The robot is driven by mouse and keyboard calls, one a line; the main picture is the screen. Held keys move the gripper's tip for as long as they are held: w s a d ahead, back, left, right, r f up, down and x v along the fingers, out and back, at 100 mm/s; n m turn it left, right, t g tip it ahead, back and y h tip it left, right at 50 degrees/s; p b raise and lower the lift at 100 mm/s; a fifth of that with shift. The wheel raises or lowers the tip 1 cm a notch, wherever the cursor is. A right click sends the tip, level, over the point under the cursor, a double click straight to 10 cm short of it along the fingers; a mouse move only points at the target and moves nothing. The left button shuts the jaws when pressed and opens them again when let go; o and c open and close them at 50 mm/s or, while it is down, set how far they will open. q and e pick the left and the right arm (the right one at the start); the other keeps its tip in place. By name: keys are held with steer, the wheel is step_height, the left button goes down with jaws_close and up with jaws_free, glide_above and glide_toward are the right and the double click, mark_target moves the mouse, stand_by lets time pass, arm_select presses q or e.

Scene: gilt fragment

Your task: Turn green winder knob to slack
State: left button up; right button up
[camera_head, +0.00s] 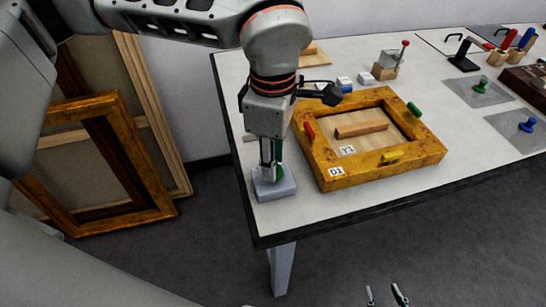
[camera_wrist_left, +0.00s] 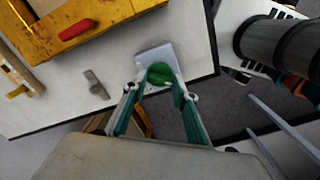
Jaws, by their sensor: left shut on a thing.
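The green winder knob (camera_head: 281,171) sits on a pale grey block (camera_head: 276,190) at the table's near left corner. In the left wrist view the green knob (camera_wrist_left: 160,73) is between the fingertips, over the pale block (camera_wrist_left: 156,53). My left gripper (camera_head: 271,174) points down from above and is shut on the knob. Its fingers hide part of the knob in the head view. My right gripper (camera_head: 385,295) shows only as two separated fingertips at the bottom edge of the head view, apart from the table and empty.
A gilt frame (camera_head: 318,167) with red, green and yellow handles lies right of the knob. Small blocks and tools stand farther back. Blue (camera_head: 528,124) and green (camera_head: 482,84) knobs sit on grey mats at the right. Frames lean on the left wall.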

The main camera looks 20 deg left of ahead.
arm_select(q)
steer(key=n, duration=0.5)
steer(key=shift+r+n, duration=0.1)
steer(key=shift+n, duration=0.2)
steer(key=n, duration=1)
steer(key=shift+n, duration=0.4)
steer(key=n, duration=1.1)
steer(key=shift+n, duration=0.4)
steer(key=n, duration=1)
steer(key=shift+n, duration=2.1)
steer(key=shift+w, duration=0.1)
